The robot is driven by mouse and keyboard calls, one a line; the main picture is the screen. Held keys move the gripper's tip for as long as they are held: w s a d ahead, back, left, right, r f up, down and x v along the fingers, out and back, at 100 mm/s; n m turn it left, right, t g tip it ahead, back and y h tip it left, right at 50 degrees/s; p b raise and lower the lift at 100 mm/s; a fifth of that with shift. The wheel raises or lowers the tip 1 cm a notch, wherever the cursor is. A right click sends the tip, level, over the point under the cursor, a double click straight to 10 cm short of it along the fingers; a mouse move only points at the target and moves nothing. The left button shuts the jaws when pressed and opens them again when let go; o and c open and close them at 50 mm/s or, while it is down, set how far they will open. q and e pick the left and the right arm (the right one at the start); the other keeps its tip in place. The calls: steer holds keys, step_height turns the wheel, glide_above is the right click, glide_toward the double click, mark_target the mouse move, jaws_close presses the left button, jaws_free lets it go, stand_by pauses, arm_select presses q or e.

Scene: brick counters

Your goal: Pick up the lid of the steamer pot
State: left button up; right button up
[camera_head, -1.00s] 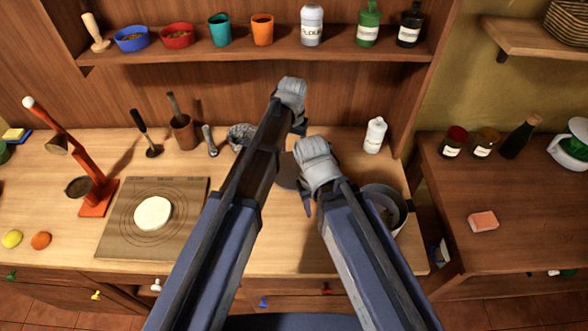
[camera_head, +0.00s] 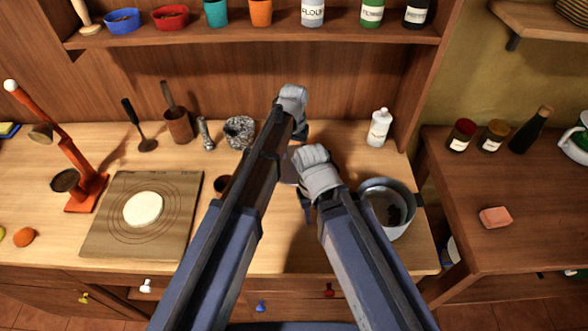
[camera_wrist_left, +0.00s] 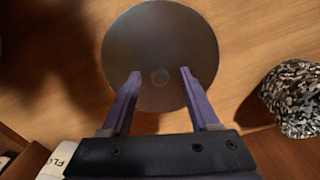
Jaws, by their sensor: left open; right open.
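The lid, a round grey disc with a small central knob (camera_wrist_left: 160,77), lies at the top middle of the left wrist view (camera_wrist_left: 160,35). In the head view only a sliver of it (camera_head: 290,172) shows between my arms. My left gripper (camera_wrist_left: 158,74) is open, with its two purple fingers over the lid on either side of the knob; contact cannot be told. It also shows in the head view (camera_head: 300,135). My right gripper (camera_head: 306,207) is lower, at the pot's left. The grey pot (camera_head: 372,186) stands uncovered with dark contents inside.
A speckled mortar (camera_head: 239,132) stands left of my left gripper. A white bottle (camera_head: 379,128) stands behind the pot. A board (camera_head: 105,222) with dough (camera_head: 143,209) lies at left. The shelf (camera_head: 270,36) with containers is above the counter's back.

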arm_select(q)
steer(key=shift+c, duration=0.2)
jaws_close()
stand_by(0.3)
